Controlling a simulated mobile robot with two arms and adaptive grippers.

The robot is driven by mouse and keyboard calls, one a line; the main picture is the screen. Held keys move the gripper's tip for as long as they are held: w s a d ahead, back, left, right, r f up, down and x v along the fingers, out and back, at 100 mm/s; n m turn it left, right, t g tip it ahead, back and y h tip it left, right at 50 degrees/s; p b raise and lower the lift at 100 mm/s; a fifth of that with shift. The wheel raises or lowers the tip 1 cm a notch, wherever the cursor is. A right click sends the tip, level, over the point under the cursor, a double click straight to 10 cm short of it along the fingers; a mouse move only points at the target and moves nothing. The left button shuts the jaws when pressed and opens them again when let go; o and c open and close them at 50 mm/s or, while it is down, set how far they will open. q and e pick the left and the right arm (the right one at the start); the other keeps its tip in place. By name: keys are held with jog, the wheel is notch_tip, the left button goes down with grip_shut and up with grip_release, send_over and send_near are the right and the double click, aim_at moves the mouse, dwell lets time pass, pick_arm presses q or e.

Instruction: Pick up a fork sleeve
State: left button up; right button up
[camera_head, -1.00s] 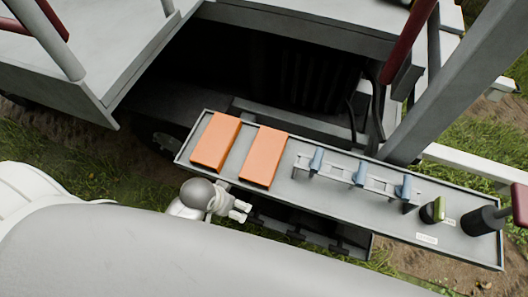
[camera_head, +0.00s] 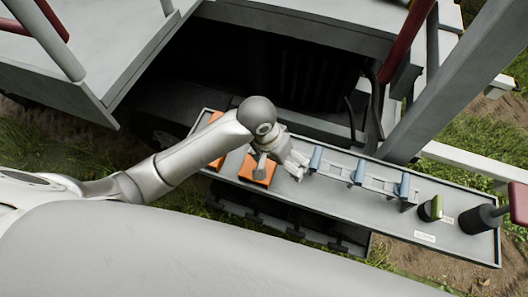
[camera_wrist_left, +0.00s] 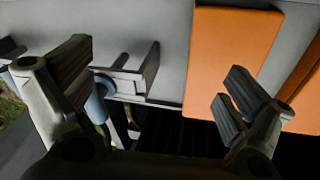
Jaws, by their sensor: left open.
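Two flat orange sleeves lie side by side on the left part of a grey tray (camera_head: 340,215). In the head view, my arm partly hides the left sleeve (camera_head: 216,163) and my gripper partly hides the right sleeve (camera_head: 247,169). My left gripper (camera_head: 281,172) is above the tray, at the right edge of the right sleeve. In the left wrist view my gripper (camera_wrist_left: 158,92) is open with nothing between its fingers. One orange sleeve (camera_wrist_left: 232,55) shows behind and above the right finger. A second sleeve (camera_wrist_left: 303,95) is cut off at the right edge. My right gripper is not in view.
Several blue pieces (camera_head: 358,172) stand on a rack along the tray's middle, close to my gripper. A green-topped black item (camera_head: 431,209) and a dark cylinder with a red handle (camera_head: 484,217) are at the tray's right end. A grey post (camera_head: 440,100) rises behind the tray.

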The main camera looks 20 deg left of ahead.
aim_at(249, 164)
pick_arm(q)
jog(key=w+a+y, duration=0.1)
jog(key=w+a, duration=0.1)
jog(key=w+a+r+n, duration=0.1)
jog(key=w, duration=0.1)
jog(key=w+a+n+g+y, duration=0.1)
jog(key=w+a, duration=0.1)
jog(key=shift+w+a+r+y, duration=0.1)
jog(key=shift+a+r+y, duration=0.2)
jog(key=shift+r, duration=0.1)
jog(key=shift+w+a+n, duration=0.2)
jog(key=shift+a+n, duration=0.1)
notch_tip(249, 164, down, 5)
jog(key=shift+f+p, duration=0.1)
jog(key=shift+p, duration=0.25)
jog(key=f, duration=0.2)
jog(key=s+f+p, duration=0.1)
jog(key=f, duration=0.1)
jog(key=shift+a+f+p, duration=0.1)
jog(key=shift+f+p, duration=0.2)
jog(key=shift+f, duration=0.05)
jog(key=shift+w+f, duration=0.1)
jog(key=shift+f, duration=0.25)
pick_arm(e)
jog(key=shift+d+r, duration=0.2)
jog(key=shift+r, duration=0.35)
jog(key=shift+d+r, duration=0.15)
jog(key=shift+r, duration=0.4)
pick_arm(q)
jog(key=c, duration=1)
